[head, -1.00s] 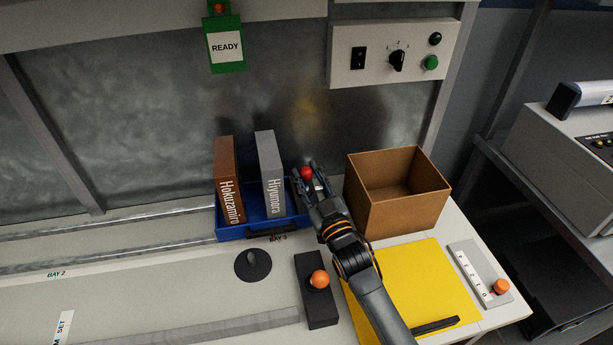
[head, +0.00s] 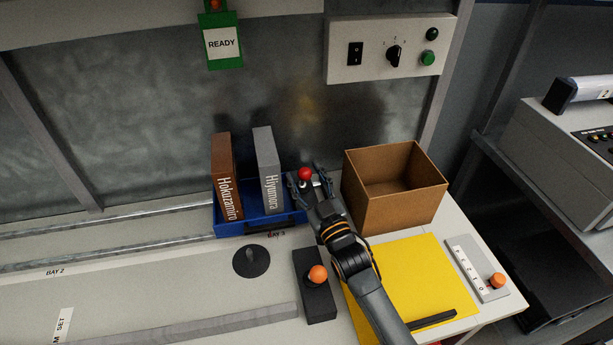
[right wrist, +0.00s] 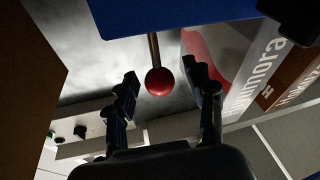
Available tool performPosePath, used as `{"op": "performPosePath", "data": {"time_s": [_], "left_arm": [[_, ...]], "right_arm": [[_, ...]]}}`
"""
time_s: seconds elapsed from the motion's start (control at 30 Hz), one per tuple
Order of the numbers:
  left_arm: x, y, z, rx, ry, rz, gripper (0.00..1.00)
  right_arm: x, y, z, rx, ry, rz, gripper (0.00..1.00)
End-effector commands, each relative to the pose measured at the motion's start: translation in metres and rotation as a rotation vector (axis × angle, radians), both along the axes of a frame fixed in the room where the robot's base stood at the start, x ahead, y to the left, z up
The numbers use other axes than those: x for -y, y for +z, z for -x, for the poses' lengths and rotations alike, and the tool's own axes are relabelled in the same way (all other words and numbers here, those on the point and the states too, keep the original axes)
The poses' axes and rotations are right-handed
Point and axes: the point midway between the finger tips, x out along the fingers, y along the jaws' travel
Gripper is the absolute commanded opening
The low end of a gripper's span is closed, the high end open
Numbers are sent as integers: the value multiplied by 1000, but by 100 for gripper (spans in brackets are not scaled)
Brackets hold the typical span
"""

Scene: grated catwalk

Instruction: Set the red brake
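The red brake shows as a red ball knob (head: 305,174) on a thin metal rod, beside the blue tray (head: 262,225). The knob and rod also show in the right wrist view (right wrist: 159,81). My right gripper (head: 306,179) is open, with one finger on each side of the knob. In the right wrist view its fingertips (right wrist: 161,80) show gaps on both sides of the knob, so they do not grip it. The rod's base is hidden in the head view. My left gripper is not in view.
Two upright binders (head: 268,170) stand in the blue tray, left of the knob. An open cardboard box (head: 392,205) stands close to the right. An orange-knobbed black lever box (head: 317,290), a black round knob (head: 251,261) and a yellow mat (head: 425,270) lie nearer.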

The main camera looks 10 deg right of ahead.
Motion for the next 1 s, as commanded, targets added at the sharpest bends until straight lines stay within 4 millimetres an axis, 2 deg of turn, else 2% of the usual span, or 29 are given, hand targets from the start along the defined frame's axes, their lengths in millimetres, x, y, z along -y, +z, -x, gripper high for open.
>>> {"op": "performPosePath", "data": {"time_s": [0.23,0.37,0.47,0.8,1.0], "left_arm": [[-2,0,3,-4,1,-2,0],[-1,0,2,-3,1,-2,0],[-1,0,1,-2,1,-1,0],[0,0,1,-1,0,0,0],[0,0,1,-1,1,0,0]], "right_arm": [[1,1,2,4,0,-1,54],[3,-3,14,0,0,0,54],[7,-9,33,-4,0,1,54],[23,-8,111,-3,0,2,54],[29,-6,138,0,0,0,54]]}}
